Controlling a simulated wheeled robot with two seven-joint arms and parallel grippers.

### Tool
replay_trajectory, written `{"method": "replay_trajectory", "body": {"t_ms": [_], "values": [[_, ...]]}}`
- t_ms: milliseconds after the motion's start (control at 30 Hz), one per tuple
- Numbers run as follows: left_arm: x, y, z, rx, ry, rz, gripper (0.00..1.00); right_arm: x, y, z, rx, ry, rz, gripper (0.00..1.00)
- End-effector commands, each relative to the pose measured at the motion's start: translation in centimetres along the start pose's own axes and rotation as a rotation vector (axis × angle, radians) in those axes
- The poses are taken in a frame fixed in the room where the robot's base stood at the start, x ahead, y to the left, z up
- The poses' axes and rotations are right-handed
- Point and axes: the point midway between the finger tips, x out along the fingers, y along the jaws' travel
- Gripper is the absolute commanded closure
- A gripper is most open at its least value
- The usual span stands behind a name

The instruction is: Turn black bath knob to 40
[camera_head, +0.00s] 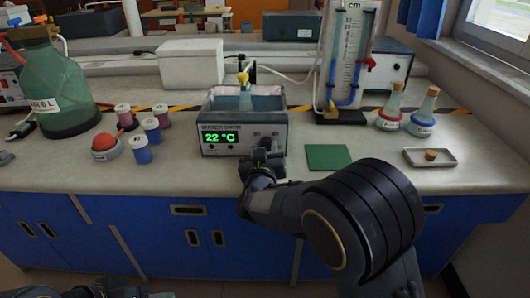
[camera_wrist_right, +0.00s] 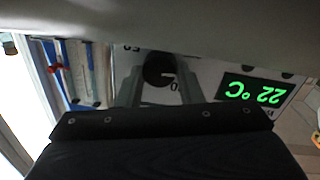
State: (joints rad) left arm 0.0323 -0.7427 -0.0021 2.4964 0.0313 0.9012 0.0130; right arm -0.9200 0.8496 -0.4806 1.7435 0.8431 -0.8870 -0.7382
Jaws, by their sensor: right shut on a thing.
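The water bath (camera_head: 221,161) is a grey box on the bench, and its green display (camera_head: 221,138) reads 22 °C. The display also shows upside down in the right wrist view (camera_wrist_right: 255,93). The black knob (camera_wrist_right: 158,68) on its front panel has a white pointer line and printed numbers around it; the full scale is not readable. My right gripper (camera_head: 264,150) is at the right part of the panel, shut on the black knob, with a finger on each side of it. In the head view the gripper covers the knob. Dark parts of my left arm show at the bottom left edge; its fingers cannot be made out.
A green mat (camera_head: 329,158) and a tray (camera_head: 430,157) lie to the right. Two flasks (camera_head: 391,112) and a column with a centimetre scale (camera_head: 350,60) stand behind them. Several small jars (camera_head: 152,130) and a large green bottle (camera_head: 58,95) stand to the left.

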Motion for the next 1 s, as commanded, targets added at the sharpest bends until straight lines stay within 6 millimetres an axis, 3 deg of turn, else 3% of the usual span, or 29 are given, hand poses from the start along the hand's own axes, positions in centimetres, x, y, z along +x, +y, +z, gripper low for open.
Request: {"method": "replay_trajectory", "body": {"t_ms": [300, 833, 867, 1000], "values": [[0.61, -0.28, 0.31, 0.0, 0.0, 0.0, 0.51, -0.01, 0.01, 0.05, 0.134, -0.009, -0.007, 0.9], [0.65, -0.3, 0.33, 0.0, 0.0, 0.0, 0.51, -0.01, 0.04, 0.0, 0.159, -0.011, -0.008, 0.9], [0.65, -0.3, 0.33, 0.0, 0.0, 0.0, 0.51, -0.01, 0.04, 0.0, 0.159, -0.011, -0.008, 0.64], [0.65, -0.3, 0.33, 0.0, 0.0, 0.0, 0.51, -0.01, 0.04, 0.0, 0.158, -0.011, -0.008, 0.46]]}}
